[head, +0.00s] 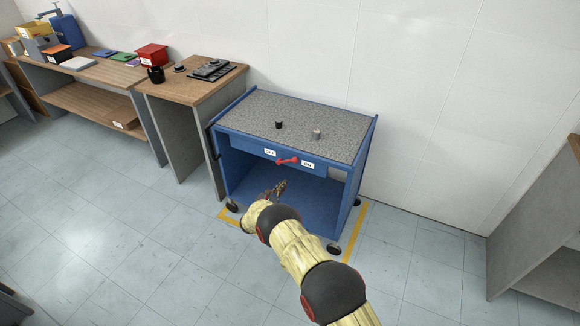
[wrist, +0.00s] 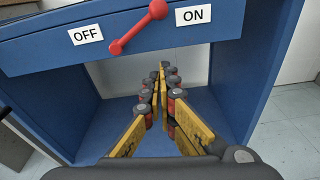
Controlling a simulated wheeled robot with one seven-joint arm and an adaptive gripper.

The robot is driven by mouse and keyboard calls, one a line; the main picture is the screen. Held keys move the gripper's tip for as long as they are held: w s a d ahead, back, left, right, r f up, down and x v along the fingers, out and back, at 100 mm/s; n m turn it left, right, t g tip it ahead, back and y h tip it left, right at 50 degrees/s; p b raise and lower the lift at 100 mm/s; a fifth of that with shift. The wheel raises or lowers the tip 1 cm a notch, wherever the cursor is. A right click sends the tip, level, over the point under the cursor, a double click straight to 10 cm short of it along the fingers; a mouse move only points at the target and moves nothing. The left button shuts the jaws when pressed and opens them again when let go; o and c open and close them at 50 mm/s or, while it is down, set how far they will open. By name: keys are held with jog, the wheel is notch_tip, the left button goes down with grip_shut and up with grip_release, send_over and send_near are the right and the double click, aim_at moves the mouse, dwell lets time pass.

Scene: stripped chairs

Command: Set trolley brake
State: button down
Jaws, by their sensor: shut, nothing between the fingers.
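The blue trolley (head: 228,140) has a grey speckled top and an open front. It also shows in the wrist view (wrist: 50,60). A red lever (head: 287,161) sits on its front panel between a white OFF label on the left and an ON label on the right. In the wrist view the lever (wrist: 137,29) slants, its lower end towards OFF and its upper end beside ON. My gripper (head: 282,185) is shut and empty, apart from the lever. In the wrist view its fingertips (wrist: 162,70) meet below the lever, in front of the open bay.
A black knob (head: 279,125) and a pale knob (head: 317,133) stand on the trolley top. Yellow floor tape (head: 355,230) runs around the castors. A wooden bench (head: 190,92) stands close on the left, and a grey unit (head: 540,235) at the right. Floor in front is clear.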

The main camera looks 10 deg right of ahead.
aim_at(287, 161)
jog(key=shift+r+n, duration=0.15)
jog(key=shift+n, duration=0.15)
jog(key=b+x, duration=0.4)
jog(key=x, duration=0.6)
jog(key=shift+s+a+r+b, duration=0.1)
jog(key=shift+s+r+b, duration=0.15)
jog(key=shift+r, duration=0.75)
jog(key=shift+s+r+b, duration=0.1)
jog(key=shift+s+r, duration=0.1)
jog(key=shift+r, duration=0.8)
